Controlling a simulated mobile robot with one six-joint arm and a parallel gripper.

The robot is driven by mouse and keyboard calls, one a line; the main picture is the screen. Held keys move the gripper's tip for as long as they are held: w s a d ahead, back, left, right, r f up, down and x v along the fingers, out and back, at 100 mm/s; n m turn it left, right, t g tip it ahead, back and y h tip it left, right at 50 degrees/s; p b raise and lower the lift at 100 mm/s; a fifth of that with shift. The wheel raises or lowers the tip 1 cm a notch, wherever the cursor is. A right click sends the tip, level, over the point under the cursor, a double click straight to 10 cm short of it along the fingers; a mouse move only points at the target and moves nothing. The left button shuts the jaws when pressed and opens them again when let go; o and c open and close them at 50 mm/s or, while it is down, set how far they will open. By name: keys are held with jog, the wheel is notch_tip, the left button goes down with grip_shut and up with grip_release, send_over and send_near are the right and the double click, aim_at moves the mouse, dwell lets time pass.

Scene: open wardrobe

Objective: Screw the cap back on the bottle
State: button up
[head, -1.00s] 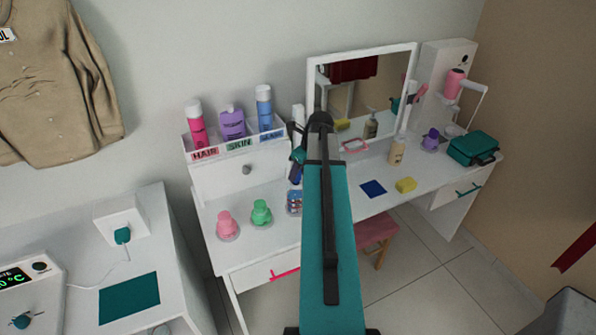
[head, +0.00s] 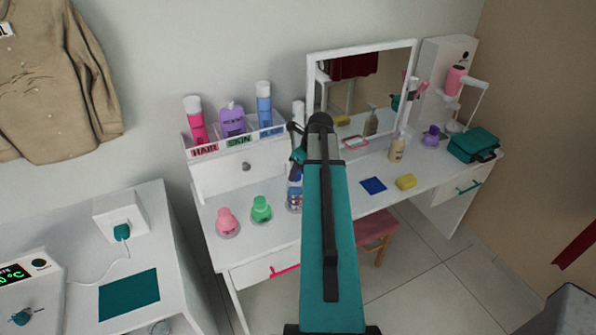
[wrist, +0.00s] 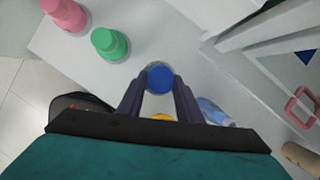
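My gripper (wrist: 160,85) points down at the vanity, its two dark fingers on either side of a round blue cap (wrist: 160,77). The fingers look closed against the cap's sides. In the head view, a small bottle with a blue and red label (head: 294,201) stands upright on the tabletop below my gripper, partly hidden by my arm. The blue cap (head: 295,180) shows dimly just above it. I cannot tell whether cap and bottle touch. In the wrist view, the cap and fingers cover whatever is directly beneath.
A pink bottle (head: 227,222) and a green bottle (head: 261,210) stand to the left. In the wrist view, a pale blue item (wrist: 215,112) lies close right of my fingers. The organizer (head: 240,174) and mirror (head: 312,80) are behind.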

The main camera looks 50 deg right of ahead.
jog(key=o, duration=0.4)
jog(key=shift+o, duration=0.2)
jog(key=shift+r, duration=0.2)
jog(key=b+v, duration=0.3)
jog(key=v, duration=1)
jog(key=shift+r+b, duration=0.2)
jog(key=shift+b, duration=0.2)
jog(key=shift+s, duration=0.15)
jog(key=shift+s, duration=0.1)
dwell(0.5)
